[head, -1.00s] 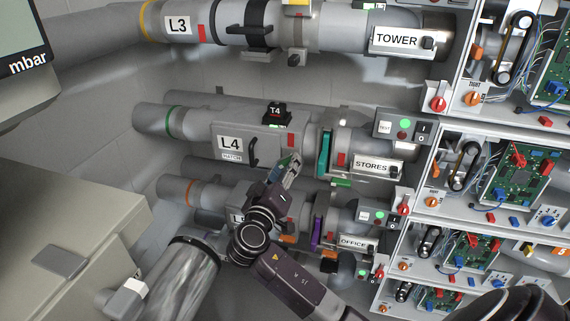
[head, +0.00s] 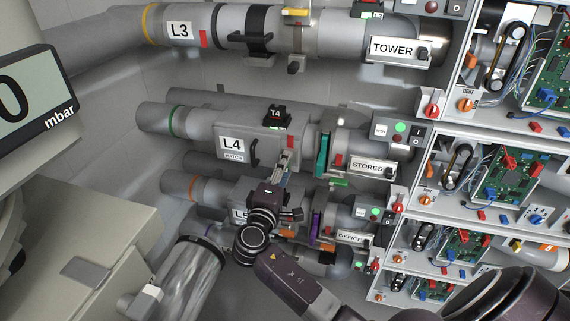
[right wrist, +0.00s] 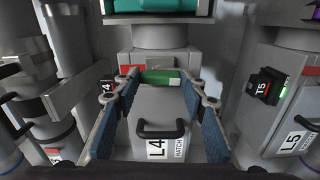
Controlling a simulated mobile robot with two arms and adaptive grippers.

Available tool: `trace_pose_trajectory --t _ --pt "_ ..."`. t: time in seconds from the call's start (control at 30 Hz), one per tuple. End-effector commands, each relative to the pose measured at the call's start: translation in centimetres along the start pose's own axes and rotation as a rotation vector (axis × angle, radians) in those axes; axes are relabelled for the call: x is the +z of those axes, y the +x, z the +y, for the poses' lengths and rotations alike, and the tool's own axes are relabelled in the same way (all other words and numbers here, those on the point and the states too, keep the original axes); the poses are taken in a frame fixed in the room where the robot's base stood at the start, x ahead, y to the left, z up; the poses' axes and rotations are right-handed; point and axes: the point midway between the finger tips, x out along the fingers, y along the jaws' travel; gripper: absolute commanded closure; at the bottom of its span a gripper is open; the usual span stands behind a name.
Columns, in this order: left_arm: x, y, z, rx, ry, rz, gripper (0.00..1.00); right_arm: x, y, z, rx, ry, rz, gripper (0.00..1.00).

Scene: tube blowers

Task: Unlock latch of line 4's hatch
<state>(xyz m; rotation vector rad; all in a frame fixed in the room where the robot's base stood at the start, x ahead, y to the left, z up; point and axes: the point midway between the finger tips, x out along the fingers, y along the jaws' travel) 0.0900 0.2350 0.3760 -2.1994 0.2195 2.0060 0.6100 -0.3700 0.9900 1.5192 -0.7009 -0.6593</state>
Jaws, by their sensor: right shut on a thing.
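Line 4's hatch (head: 236,146) is a grey box on the L4 pipe, marked L4 and HATCH, with a black handle (head: 254,152). In the right wrist view the hatch (right wrist: 160,108) lies between my fingers, and its handle (right wrist: 162,129) points at me. A green latch bar (right wrist: 160,77) sits at the hatch's far end, beside a red tab (right wrist: 131,70). My right gripper (right wrist: 160,78) has its blue-padded fingers on both ends of this bar and is shut on it. In the head view my right gripper (head: 284,160) is at the hatch's lower right. My left gripper is out of view.
A black T4 box (head: 276,116) sits on top of the hatch. The L5 hatch (right wrist: 292,132) and its T5 box (right wrist: 265,88) are close on the right. A teal ring (head: 323,155) and the STORES sign (head: 367,167) are to the right on the L4 pipe.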

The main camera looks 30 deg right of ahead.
Motion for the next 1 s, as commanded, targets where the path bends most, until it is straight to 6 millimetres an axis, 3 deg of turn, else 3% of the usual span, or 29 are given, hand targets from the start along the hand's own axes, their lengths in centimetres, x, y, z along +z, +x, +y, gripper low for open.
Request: trace_pose_trajectory --t 0.7,0.73,0.9,1.0 --pt "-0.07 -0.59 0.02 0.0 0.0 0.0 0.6 -0.01 -0.05 -0.15 -0.002 -0.081 0.001 0.85" --pt "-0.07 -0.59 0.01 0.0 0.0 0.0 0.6 -0.01 -0.05 -0.15 -0.002 -0.081 0.001 0.6" --pt "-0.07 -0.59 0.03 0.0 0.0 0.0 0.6 0.0 -0.03 -0.12 -0.001 -0.079 0.001 0.44" --pt "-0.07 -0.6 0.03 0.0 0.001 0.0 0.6 -0.01 -0.02 -0.08 -0.001 -0.078 0.001 0.44"
